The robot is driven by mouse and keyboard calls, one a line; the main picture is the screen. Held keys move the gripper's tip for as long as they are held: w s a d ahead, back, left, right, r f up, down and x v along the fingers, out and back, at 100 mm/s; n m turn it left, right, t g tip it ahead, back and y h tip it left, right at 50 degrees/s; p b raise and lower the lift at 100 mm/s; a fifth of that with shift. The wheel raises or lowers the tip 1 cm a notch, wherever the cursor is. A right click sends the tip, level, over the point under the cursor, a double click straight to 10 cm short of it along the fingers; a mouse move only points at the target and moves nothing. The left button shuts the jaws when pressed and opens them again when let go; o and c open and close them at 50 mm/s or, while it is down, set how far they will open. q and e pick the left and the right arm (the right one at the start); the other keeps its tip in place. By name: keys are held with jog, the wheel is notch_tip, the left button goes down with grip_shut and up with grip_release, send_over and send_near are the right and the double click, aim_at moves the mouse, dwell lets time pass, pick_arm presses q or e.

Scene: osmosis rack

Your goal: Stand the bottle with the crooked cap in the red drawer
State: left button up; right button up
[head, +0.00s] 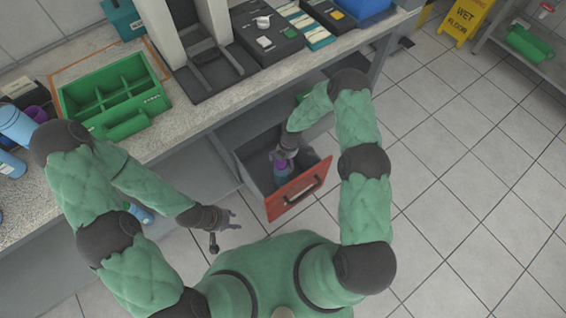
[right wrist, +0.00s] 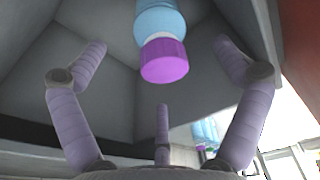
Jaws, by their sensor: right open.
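The red-fronted drawer (head: 298,190) is pulled out below the counter. A blue bottle with a purple cap (head: 281,170) stands inside it, near the red front; its base is hidden. My right gripper (head: 284,158) is in the drawer just above the cap. In the right wrist view its fingers (right wrist: 160,85) are spread, with the purple cap (right wrist: 164,61) and blue bottle (right wrist: 160,18) between and beyond them, apart from them. The cap looks slightly tilted on the bottle. My left gripper (head: 229,219) hangs empty in front of the counter, its fingers apart.
A green compartment tray (head: 118,95) stands on the counter. More blue bottles (head: 15,126) stand at the far left, beside a purple item (head: 37,114). A grey-and-white device (head: 205,65) stands behind the drawer. A yellow wet-floor sign (head: 466,20) is at the top right; the tiled floor at right is clear.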

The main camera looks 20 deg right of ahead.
jog(key=shift+d+r+p, duration=0.15)
jog(key=shift+r+p, duration=0.2)
jog(key=shift+r, duration=0.8)
jog(key=shift+d+r+p, duration=0.15)
jog(key=shift+r+p, duration=0.15)
jog(key=shift+r, duration=0.8)
